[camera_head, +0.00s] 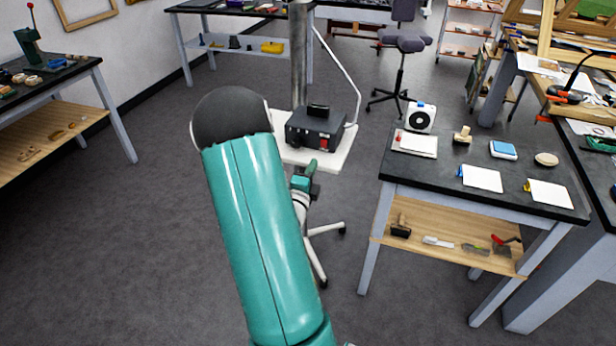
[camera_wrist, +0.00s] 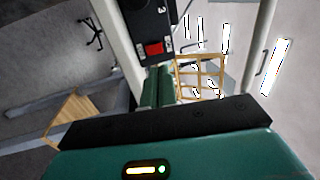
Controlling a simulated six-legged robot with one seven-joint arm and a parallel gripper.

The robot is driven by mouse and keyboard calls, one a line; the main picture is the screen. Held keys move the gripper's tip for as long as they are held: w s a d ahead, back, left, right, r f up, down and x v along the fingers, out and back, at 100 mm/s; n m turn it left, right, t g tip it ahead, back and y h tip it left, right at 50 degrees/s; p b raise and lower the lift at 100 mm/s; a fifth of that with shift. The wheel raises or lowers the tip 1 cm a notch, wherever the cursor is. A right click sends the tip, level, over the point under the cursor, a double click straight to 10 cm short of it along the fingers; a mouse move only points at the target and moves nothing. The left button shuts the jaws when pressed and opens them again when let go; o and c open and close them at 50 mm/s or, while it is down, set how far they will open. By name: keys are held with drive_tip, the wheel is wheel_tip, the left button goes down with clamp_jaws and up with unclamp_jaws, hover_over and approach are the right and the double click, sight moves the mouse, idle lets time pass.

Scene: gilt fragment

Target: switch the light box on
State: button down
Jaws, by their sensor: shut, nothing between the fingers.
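A dark box (camera_head: 315,128) with a red switch (camera_head: 324,143) stands on a white board at the pole; I take it for the light box, though no glow shows on it. In the wrist view the dark box (camera_wrist: 148,22) fills the top middle, with its red switch (camera_wrist: 153,48) low on the face and a white "3" above. My gripper (camera_head: 308,170) is shut and empty, just in front of the box. In the wrist view its teal fingers (camera_wrist: 159,72) end just below the switch; I cannot tell whether they touch it. The switch position is unclear.
The white board (camera_head: 340,157) sits around a grey pole (camera_head: 299,55), with a pale cable beside it. A black-topped table (camera_head: 470,185) with cards and small items stands at right. The floor at left is clear.

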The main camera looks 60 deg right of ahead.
sight(324, 142)
drive_tip(key=x, duration=0.8)
